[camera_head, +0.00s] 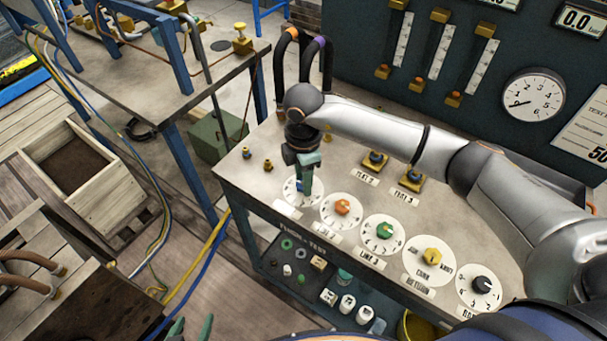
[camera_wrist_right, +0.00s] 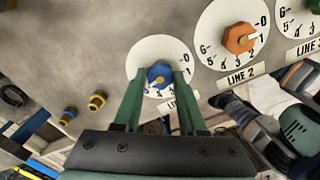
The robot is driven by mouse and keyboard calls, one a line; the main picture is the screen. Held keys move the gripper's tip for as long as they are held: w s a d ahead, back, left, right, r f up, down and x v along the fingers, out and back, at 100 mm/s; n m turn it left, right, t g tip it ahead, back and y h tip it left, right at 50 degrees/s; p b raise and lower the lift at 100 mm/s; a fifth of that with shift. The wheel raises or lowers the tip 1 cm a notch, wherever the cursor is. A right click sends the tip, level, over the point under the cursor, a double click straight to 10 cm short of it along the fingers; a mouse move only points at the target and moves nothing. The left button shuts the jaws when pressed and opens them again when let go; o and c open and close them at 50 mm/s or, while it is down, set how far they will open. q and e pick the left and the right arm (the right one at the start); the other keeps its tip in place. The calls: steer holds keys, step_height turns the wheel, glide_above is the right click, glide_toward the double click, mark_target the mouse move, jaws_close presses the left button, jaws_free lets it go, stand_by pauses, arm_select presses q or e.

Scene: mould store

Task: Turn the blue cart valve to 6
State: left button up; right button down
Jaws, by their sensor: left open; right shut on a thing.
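The blue valve (camera_wrist_right: 158,72) sits on a round white dial (camera_wrist_right: 140,58) at the left end of the cart's row of dials. In the head view the dial (camera_head: 291,191) is partly covered by my right gripper (camera_head: 303,190), which points down at it. In the right wrist view the green fingers of my right gripper (camera_wrist_right: 157,85) are shut on the blue valve, one on each side. The valve's pale pointer faces roughly the lower edge of the picture, near the 4; most other numbers on this dial are hidden. My left gripper (camera_head: 190,328) is open and empty at the bottom edge.
Orange (camera_head: 342,207), green (camera_head: 384,231), yellow (camera_head: 432,255) and black (camera_head: 482,285) knobs continue the row to the right. Two small brass fittings (camera_head: 257,160) stand left of the blue dial. Black hoses (camera_head: 305,55) rise behind my right wrist.

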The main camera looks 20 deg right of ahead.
steer(key=shift+m+p, duration=0.4)
steer(key=shift+m, duration=0.8)
steer(key=shift+w, duration=0.1)
steer(key=shift+c, duration=2.3)
jaws_free()
step_height(320, 180, up, 13)
steer(key=b, duration=0.1)
steer(key=shift+f, duration=0.2)
